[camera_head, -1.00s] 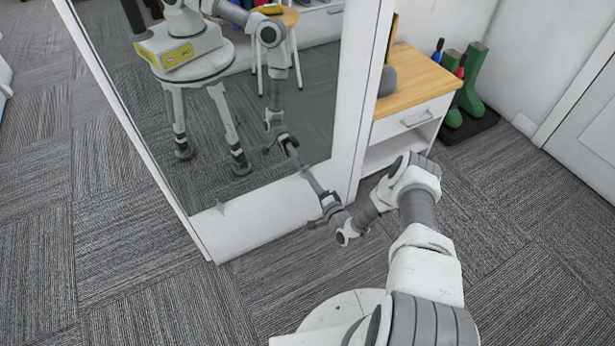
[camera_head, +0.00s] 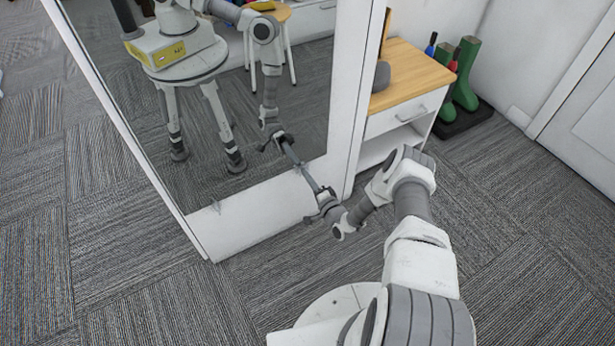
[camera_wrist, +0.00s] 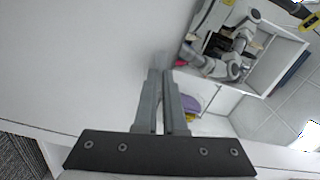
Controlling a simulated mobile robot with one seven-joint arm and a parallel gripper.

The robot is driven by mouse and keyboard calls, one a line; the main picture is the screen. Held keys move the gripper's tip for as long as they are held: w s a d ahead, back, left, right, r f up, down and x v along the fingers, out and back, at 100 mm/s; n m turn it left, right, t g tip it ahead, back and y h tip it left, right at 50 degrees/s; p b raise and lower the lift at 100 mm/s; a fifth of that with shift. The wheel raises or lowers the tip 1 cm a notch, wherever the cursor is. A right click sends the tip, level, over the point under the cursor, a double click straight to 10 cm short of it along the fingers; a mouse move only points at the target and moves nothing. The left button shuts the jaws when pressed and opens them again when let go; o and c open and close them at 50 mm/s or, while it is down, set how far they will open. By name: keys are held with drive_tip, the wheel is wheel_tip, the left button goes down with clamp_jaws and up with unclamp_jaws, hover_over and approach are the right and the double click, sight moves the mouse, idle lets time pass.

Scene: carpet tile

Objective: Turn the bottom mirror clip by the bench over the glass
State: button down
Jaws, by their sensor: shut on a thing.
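The tall mirror (camera_head: 255,130) stands in a white frame (camera_head: 260,232). My gripper (camera_head: 304,174) reaches its lower right corner, on the side by the wood-topped bench (camera_head: 418,75). In the wrist view my gripper's two fingers (camera_wrist: 161,75) are close together, tips at the border between white frame and glass. A small pale, blurred piece at the tips looks like the bottom clip (camera_wrist: 162,58); the fingers are shut on it. It is mostly hidden, and I cannot tell which way it is turned. Another small clip (camera_head: 216,207) shows at the mirror's lower left.
The bench has a drawer and an open shelf, just right of the mirror. Green boots (camera_head: 465,75) stand on a dark tray (camera_head: 465,122) beyond it. The mirror reflects my body and a stool. Carpet (camera_head: 130,290) in front and left is clear.

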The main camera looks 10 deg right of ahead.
drive_tip(key=shift+w+n, duration=0.1)
drive_tip(key=shift+n, duration=7.7)
drive_tip(key=c, duration=1)
unclamp_jaws()
